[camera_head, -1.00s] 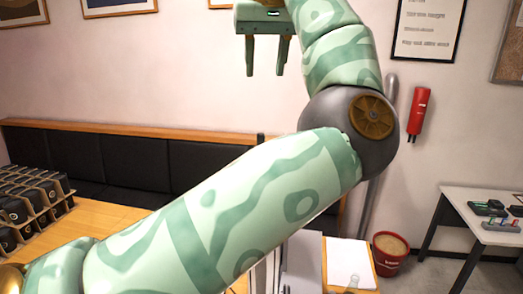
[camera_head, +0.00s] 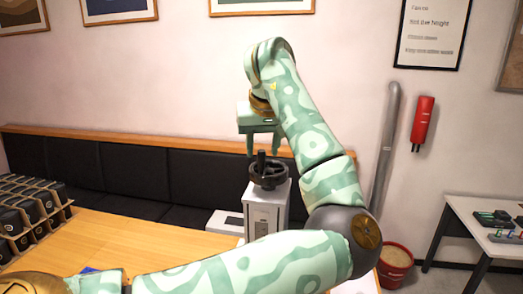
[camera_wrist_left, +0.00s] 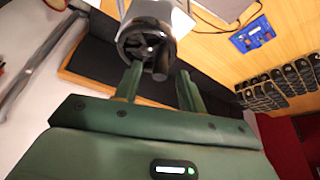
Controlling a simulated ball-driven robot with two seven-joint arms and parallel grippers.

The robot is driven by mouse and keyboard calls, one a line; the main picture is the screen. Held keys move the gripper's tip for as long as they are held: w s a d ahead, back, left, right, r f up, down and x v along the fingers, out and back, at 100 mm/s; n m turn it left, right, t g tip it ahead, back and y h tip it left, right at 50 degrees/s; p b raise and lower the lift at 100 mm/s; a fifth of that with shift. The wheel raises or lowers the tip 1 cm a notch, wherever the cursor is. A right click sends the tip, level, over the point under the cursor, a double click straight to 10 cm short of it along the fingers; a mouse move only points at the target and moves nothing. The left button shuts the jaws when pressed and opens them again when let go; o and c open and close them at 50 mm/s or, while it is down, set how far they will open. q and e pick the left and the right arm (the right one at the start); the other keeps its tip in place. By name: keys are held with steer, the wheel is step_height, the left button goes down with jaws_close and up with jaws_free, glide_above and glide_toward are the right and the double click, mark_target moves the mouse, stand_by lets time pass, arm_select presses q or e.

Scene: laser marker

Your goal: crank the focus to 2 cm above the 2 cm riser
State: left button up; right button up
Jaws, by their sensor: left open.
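The laser marker's light grey column (camera_head: 265,215) stands on the wooden table, with a dark spoked handwheel (camera_head: 268,172) on top and an upright crank knob on it. My left gripper (camera_head: 263,152) is open, pointing down just above the handwheel. In the left wrist view, the handwheel (camera_wrist_left: 143,36) lies beyond the fingertips, and the dark crank knob (camera_wrist_left: 160,66) appears between the two open fingers. I cannot tell whether the fingers touch it. The lower part of the marker is hidden behind my left arm. I cannot make out the riser. My right gripper is out of view.
A rack of dark cups (camera_head: 28,215) stands at the table's left. A blue item (camera_wrist_left: 252,36) lies on the table. A black padded bench (camera_head: 120,175) runs along the wall. A red bucket (camera_head: 396,262) and a white side table (camera_head: 480,215) are at right.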

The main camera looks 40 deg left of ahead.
mark_target(262, 152)
arm_select(q)
steer(key=shift+x, duration=1.85)
steer(key=shift+c, duration=0.2)
jaws_close()
steer(key=shift+r+p, duration=0.1)
steer(key=shift+p, duration=0.25)
